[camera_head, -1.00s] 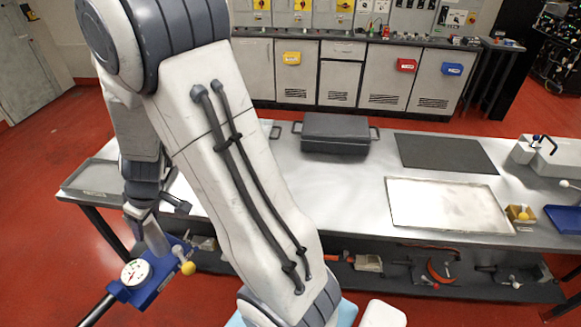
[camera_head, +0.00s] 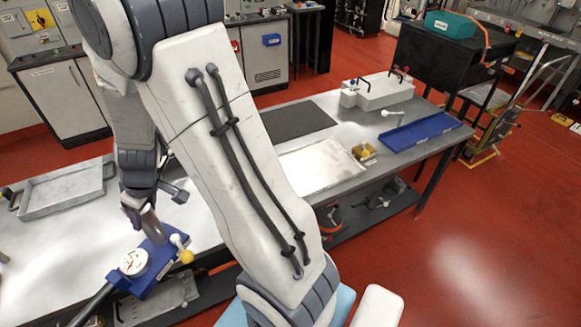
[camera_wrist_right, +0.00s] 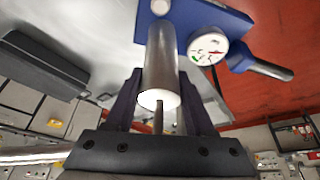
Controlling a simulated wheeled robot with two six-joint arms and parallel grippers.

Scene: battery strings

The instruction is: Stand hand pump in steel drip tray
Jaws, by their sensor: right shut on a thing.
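The hand pump (camera_head: 153,262) has a blue base, a round white gauge, a dark handle, a yellow knob and a metal cylinder. My right gripper (camera_head: 145,212) is shut on its cylinder and holds it at the lower left of the head view, in front of the bench. In the right wrist view the fingers (camera_wrist_right: 160,98) flank the pump's cylinder (camera_wrist_right: 161,62), with the blue base beyond. A shallow steel tray (camera_head: 318,168) lies mid-bench, partly hidden by my arm. A grey metal tray with end handles (camera_head: 65,188) lies at the left; I cannot tell which is the drip tray. My left gripper is not in view.
A lower shelf holds tools. Bare bench lies between the two metal trays.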

